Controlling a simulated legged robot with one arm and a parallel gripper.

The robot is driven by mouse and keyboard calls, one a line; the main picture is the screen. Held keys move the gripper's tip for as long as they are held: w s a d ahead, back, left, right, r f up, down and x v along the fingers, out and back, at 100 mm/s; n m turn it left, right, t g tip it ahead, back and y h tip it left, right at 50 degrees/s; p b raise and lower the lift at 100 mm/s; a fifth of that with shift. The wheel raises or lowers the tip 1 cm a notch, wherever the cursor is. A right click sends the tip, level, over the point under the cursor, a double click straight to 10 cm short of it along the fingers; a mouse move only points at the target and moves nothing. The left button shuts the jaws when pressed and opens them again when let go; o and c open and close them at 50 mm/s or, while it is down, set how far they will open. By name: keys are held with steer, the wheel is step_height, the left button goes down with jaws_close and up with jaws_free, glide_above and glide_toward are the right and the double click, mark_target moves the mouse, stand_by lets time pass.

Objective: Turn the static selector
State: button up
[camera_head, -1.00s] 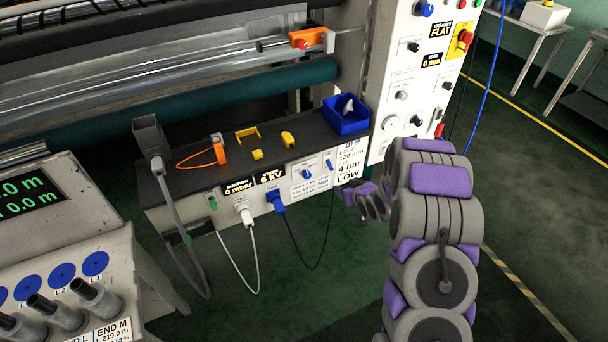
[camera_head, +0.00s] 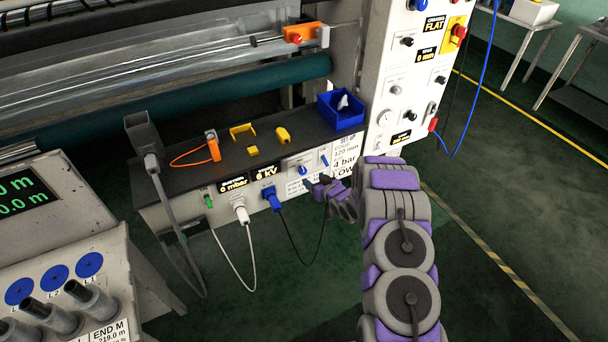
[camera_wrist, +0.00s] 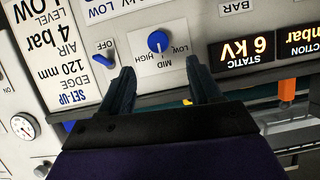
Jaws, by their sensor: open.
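The static selector (camera_wrist: 158,42) is a round blue knob on the front panel, labelled LOW, MID and HIGH, upside down in the wrist view. It also shows in the head view (camera_head: 302,171). Its pale mark appears to face the MID and HIGH side; the exact setting is unclear. The static display (camera_wrist: 247,52) beside it reads 6 kV. My gripper (camera_wrist: 159,68) is open and empty. In the wrist view its fingers lie either side of the knob in the picture, apparently short of it. In the head view my gripper (camera_head: 318,188) is by the panel.
A blue OFF switch (camera_wrist: 106,52) sits beside the knob, close to one finger. Blue (camera_head: 270,196) and white (camera_head: 240,212) plugs with hanging cables are left of my gripper. A blue bin (camera_head: 341,112) stands on the bench above. Floor at right is open.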

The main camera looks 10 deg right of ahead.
mark_target(304, 172)
steer(key=x, duration=0.2)
steer(key=b+x, duration=0.1)
steer(key=x, duration=0.5)
steer(key=shift+w+d+f+b, duration=0.15)
steer(key=shift+d+b, duration=0.15)
steer(key=shift+b, duration=0.1)
steer(key=shift+w+a+f, duration=0.25)
steer(key=shift+w+a, duration=0.3)
steer(key=shift+w, duration=0.15)
steer(key=shift+d, duration=0.15)
steer(key=shift+c, duration=0.6)
steer(key=c, duration=0.9)
